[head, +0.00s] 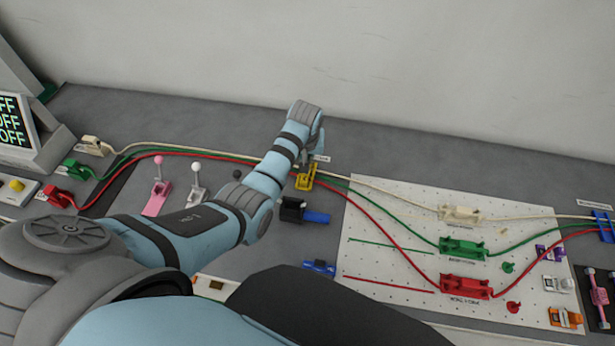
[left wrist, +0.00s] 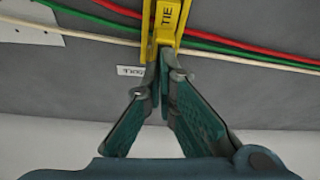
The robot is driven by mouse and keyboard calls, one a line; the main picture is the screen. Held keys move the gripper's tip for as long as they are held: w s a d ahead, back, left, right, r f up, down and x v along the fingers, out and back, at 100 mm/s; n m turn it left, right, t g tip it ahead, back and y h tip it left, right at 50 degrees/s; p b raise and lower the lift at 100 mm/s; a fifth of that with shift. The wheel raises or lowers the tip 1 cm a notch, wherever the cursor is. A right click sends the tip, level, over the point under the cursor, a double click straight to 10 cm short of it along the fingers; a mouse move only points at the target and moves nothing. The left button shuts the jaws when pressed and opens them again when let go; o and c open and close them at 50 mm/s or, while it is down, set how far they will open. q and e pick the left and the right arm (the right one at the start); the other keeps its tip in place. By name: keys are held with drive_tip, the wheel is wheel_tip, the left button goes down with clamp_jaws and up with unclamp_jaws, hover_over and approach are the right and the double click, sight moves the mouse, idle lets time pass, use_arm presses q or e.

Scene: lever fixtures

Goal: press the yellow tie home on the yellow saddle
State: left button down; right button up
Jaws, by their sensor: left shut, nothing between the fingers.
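The yellow tie (left wrist: 168,14), lettered TIE, is at the top of the left wrist view, and its upper part runs out of the frame. Yellow uprights beside and below it look like the yellow saddle (left wrist: 149,45). In the head view the yellow saddle (head: 305,182) stands below my left gripper, partly hidden by it, and I cannot separate tie from saddle there. My left gripper (head: 313,158) is shut and empty. In the left wrist view its fingertips (left wrist: 160,78) meet right at the lower end of the yellow parts; contact is unclear. My right gripper is not visible.
Red, green and white cables (left wrist: 240,50) run through the yellow fixture. A black block with a blue handle (head: 316,217) stands close in front. Pink (head: 158,185) and white (head: 196,180) levers stand left. A white pegboard (head: 390,225) with cable holders lies right.

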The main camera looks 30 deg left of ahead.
use_arm(q)
drive_tip(key=shift+s+r, duration=0.1)
drive_tip(key=shift+s, duration=0.15)
drive_tip(key=shift+s+r, duration=0.1)
drive_tip(key=shift+s, duration=0.05)
drive_tip(key=shift+f, duration=0.5)
drive_tip(key=shift+f+b, duration=0.1)
drive_tip(key=shift+b, duration=0.2)
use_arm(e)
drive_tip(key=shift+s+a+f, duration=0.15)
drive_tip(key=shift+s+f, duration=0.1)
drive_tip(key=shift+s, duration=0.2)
